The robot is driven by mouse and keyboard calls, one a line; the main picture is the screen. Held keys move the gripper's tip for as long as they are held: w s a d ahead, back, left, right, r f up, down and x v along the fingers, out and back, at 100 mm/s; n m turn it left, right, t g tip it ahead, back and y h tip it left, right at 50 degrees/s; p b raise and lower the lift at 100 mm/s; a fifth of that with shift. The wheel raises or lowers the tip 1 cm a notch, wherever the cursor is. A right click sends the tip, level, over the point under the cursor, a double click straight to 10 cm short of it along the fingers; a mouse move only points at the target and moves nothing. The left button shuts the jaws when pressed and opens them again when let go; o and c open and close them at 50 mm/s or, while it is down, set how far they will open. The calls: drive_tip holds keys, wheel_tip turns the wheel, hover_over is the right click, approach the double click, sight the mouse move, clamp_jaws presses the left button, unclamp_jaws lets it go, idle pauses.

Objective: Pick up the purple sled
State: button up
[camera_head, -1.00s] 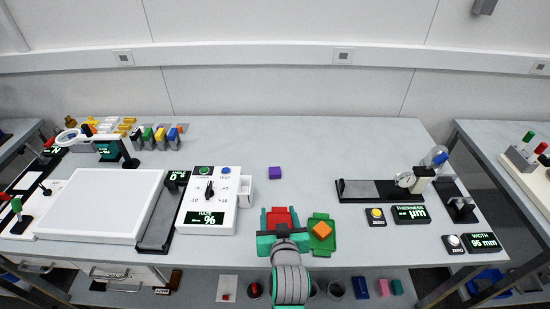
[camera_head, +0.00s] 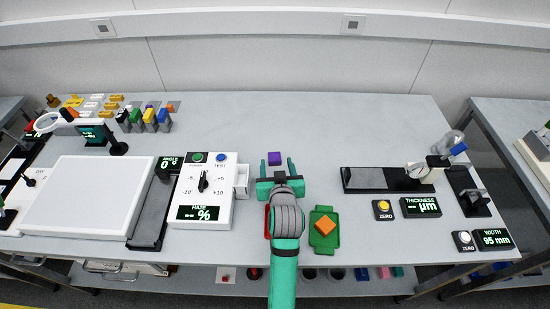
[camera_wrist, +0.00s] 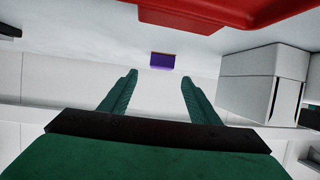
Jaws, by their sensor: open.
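The purple sled (camera_head: 274,158) shows as a small purple block on the bare grey table, toward the back. It also shows in the wrist view (camera_wrist: 162,61), beyond and roughly between my fingertips. My gripper (camera_head: 277,168) is open and empty, its fingers pointing toward the sled from the front. In the wrist view my gripper (camera_wrist: 159,77) has its two green fingers apart, with a visible gap to the sled.
A red tray (camera_wrist: 225,12) is close to my gripper, mostly hidden by my arm in the head view. A green tray (camera_head: 325,242) holds an orange block (camera_head: 326,224). The haze meter (camera_head: 204,192) with its open side drawer (camera_head: 241,181) stands left. The table behind the sled is clear.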

sight(275, 157)
drive_tip(key=shift+f+x, duration=0.2)
drive_tip(key=shift+x, duration=2.35)
drive_tip(key=shift+s, duration=0.1)
drive_tip(key=c, duration=1.2)
